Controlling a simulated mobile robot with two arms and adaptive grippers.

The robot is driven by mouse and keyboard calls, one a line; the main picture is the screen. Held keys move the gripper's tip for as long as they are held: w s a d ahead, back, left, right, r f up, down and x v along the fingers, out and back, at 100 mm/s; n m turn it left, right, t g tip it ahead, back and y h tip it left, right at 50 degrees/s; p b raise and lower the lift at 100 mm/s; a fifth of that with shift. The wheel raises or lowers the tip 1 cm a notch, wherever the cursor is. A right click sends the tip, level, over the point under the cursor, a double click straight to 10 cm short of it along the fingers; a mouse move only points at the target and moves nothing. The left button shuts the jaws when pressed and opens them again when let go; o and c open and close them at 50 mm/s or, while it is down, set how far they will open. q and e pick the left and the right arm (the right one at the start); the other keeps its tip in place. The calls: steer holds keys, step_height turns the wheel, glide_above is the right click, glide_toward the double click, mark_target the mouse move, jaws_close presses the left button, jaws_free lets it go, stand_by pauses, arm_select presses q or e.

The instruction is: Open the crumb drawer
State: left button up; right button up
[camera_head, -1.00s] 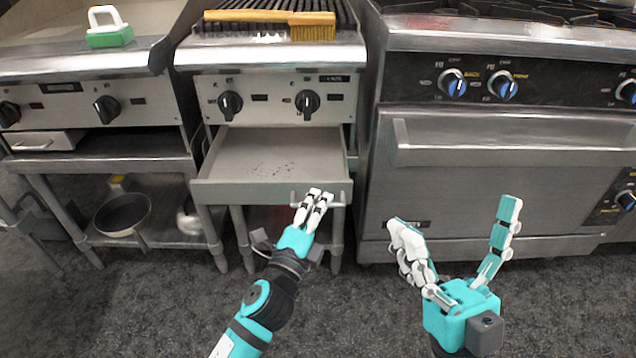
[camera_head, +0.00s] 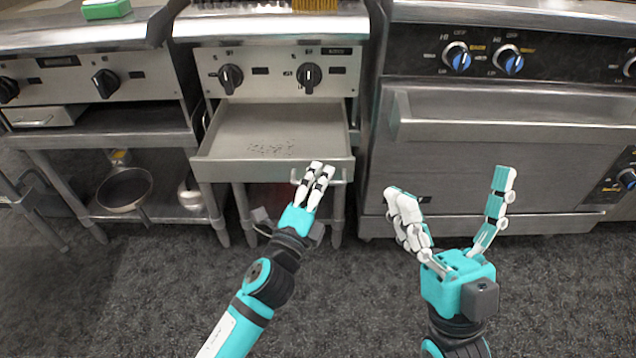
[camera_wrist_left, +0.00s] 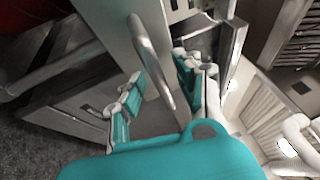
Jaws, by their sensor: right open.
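The crumb drawer (camera_head: 225,172) is a grey metal tray under the middle grill, pulled well out, with dark crumbs on its floor. Its bar handle (camera_head: 340,182) is on the right part of the front and also shows in the left wrist view (camera_wrist_left: 150,58). My left gripper (camera_head: 322,167) is at the handle. In the left wrist view its fingers (camera_wrist_left: 160,82) stand apart on either side of the bar, with gaps visible. Part of the handle is hidden behind the fingers in the head view. My right gripper (camera_head: 447,180) is open and empty in front of the oven.
A closed oven (camera_head: 500,165) with a long handle stands to the right. On the left, a steel shelf (camera_head: 165,225) holds a frying pan (camera_head: 124,188) and a small pot (camera_head: 190,195). Table legs stand beside the drawer. The carpet (camera_head: 340,310) in front is clear.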

arm_select(q)
steer(key=v, duration=1.2)
